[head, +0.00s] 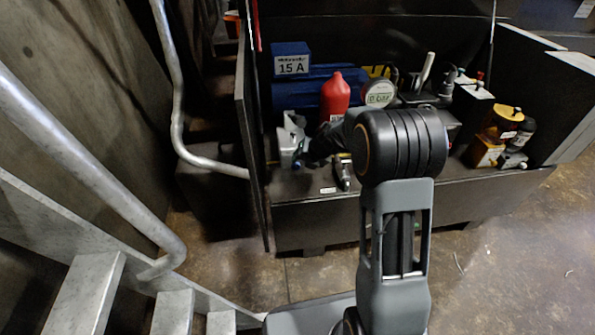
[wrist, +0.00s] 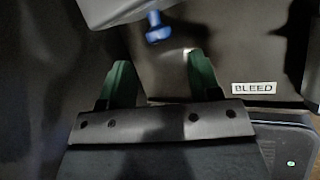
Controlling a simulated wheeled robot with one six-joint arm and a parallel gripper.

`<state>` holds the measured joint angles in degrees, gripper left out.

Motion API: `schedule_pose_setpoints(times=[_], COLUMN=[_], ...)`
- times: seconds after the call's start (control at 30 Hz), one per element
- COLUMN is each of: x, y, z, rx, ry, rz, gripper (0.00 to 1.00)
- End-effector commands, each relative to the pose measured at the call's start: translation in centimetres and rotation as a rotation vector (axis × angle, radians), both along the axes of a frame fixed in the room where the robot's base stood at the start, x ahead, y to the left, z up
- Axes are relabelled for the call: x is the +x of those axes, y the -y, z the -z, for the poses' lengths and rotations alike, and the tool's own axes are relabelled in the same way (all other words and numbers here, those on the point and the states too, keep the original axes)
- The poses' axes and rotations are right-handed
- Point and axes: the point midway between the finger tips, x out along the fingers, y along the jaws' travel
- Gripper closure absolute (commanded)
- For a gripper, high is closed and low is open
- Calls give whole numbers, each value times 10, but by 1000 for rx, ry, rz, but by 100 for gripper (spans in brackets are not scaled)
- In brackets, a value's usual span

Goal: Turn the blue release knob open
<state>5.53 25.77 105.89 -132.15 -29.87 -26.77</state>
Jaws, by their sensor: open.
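The blue release knob (wrist: 156,28) shows at the top middle of the wrist view, below the edge of a grey housing. In the head view a small blue spot, likely the same knob (head: 297,164), sits low on the grey unit (head: 289,137) at the left of the bench. My gripper (wrist: 160,68) is open and empty. Its two green fingers point toward the knob, one on either side of it in the picture, with a visible gap before the knob. In the head view my arm partly hides the gripper and the area around it.
A label reading BLEED (wrist: 254,88) is right of my fingers. On the bench stand a red bottle (head: 335,97), a blue box marked 15 A (head: 291,60), a round gauge (head: 379,94) and amber parts (head: 502,122). A dark panel (head: 247,140) borders the bench's left side; metal handrails stand beyond.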

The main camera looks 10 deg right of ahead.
Motion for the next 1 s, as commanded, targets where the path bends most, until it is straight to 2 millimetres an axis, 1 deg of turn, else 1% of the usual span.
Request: schedule_pose_setpoints(times=[0.03,0.2,0.3,0.5,0.83,1.0], x=[4,16,21,26,27,27], y=[-4,-12,-15,-19,-19,-19], z=[13,33,40,47,48,48], rx=[0,0,0,-1,0,0], ry=[-1,-1,0,1,1,1], rz=[-2,0,0,0,0,1], gripper=[43,43,43,43,43,59])
